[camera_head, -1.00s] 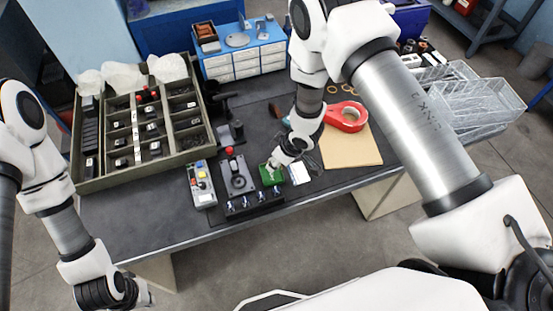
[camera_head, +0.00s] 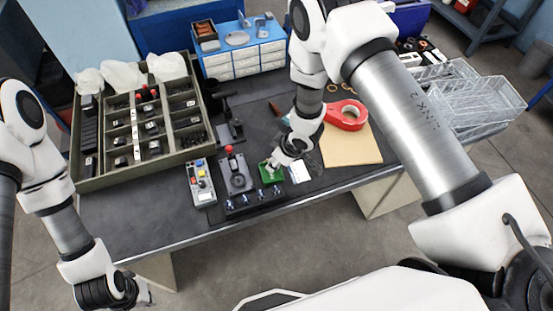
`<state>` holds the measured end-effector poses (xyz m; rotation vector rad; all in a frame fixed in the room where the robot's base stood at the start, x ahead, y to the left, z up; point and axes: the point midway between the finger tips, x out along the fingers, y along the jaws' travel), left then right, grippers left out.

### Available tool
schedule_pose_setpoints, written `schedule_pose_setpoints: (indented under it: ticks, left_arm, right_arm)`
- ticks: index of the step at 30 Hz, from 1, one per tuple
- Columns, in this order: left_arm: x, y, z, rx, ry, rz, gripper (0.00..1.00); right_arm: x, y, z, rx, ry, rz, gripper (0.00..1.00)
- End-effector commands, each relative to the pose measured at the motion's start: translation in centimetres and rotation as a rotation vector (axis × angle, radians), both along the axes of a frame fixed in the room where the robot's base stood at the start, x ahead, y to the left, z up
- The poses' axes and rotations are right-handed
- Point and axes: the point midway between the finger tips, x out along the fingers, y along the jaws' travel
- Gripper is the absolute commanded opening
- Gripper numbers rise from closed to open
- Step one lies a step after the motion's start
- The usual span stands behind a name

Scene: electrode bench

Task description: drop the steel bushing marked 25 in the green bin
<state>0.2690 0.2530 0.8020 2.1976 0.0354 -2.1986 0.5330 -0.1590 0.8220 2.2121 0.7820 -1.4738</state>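The small green bin (camera_head: 265,179) sits on the dark bench mat near the front edge, right of a black fixture. My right gripper (camera_head: 270,167) is low over the green bin and covers part of it. Its fingers are too small and overlapped to tell open from shut. I cannot make out the steel bushing marked 25, and no marking is readable. My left gripper (camera_head: 146,294) hangs at the lower left, in front of the bench and away from all parts. Its fingers are partly hidden by the wrist.
A compartment tray (camera_head: 128,179) with several small parts fills the bench's left. A control box (camera_head: 201,186) and a fixture with a red knob (camera_head: 228,150) stand left of the bin. Red tape (camera_head: 347,115), a tan board (camera_head: 350,150) and wire baskets (camera_head: 480,105) lie right.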

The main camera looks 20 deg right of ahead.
Motion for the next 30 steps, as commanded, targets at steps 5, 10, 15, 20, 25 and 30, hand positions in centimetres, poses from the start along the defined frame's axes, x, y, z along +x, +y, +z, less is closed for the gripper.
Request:
schedule_pose_setpoints:
  ticks: [5,10,15,20,25,30]
  left_arm:
    - [0.0,0.0,-0.35,0.0,0.0,0.0,0.0]
    - [0.0,0.0,-0.61,0.0,0.0,0.0,0.0]
    - [0.0,0.01,-0.67,0.0,0.0,0.0,0.0]
    - [0.0,0.01,-0.65,0.0,0.0,0.0,0.0]
    - [0.0,0.0,-0.65,0.0,0.0,0.0,0.0]
    - [0.0,0.0,-0.65,0.0,0.0,0.0,0.0]
  right_arm:
    - [0.02,0.0,-0.47,0.0,0.0,0.0,0.0]
    - [0.02,0.0,-0.84,0.001,-0.001,0.0,0.0]
    - [0.03,0.0,-0.96,0.001,-0.001,0.0,0.0]
    - [0.03,0.0,-0.93,0.001,-0.001,0.0,0.0]
    - [0.02,-0.01,-0.94,0.001,-0.001,0.0,0.67]
    - [0.01,0.0,-0.95,0.0,0.0,0.0,0.67]
